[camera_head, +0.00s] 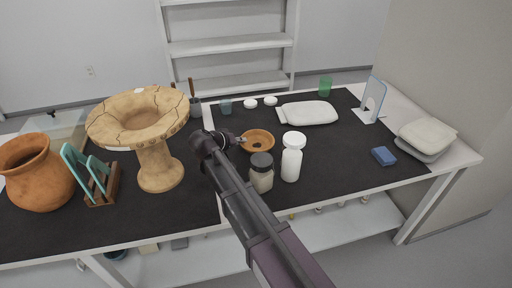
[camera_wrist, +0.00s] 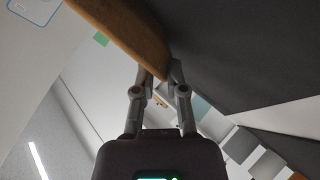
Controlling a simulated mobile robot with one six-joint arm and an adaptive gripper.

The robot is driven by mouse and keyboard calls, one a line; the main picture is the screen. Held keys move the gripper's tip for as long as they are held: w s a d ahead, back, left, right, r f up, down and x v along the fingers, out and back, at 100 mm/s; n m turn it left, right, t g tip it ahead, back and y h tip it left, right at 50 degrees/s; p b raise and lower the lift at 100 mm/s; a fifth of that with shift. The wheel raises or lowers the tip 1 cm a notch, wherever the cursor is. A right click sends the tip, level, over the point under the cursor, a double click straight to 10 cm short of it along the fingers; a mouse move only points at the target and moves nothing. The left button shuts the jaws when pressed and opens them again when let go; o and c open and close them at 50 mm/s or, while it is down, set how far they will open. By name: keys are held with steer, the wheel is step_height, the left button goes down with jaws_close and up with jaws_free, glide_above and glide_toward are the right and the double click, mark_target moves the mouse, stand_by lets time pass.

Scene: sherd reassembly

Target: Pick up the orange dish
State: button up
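The orange dish (camera_head: 257,141) is a shallow round bowl with a darker hole or spot inside. It looks level, on or very near the black mat, left of the white bottle. My gripper (camera_head: 238,139) is at the dish's left rim. In the wrist view the dish (camera_wrist: 128,32) reaches down from the top, and its rim lies between the fingertips of my gripper (camera_wrist: 160,74). The fingers look closed against both sides of the rim. Any gap under the dish cannot be seen.
A dark-lidded jar (camera_head: 261,173) and a white bottle (camera_head: 291,157) stand close in front of the dish. A cracked pedestal vessel (camera_head: 159,165) stands to the left. A white tray (camera_head: 308,113) lies behind right. The black mat (camera_head: 345,165) is clear right of the bottle.

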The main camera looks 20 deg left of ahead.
steer(key=shift+x, duration=0.95)
jaws_close()
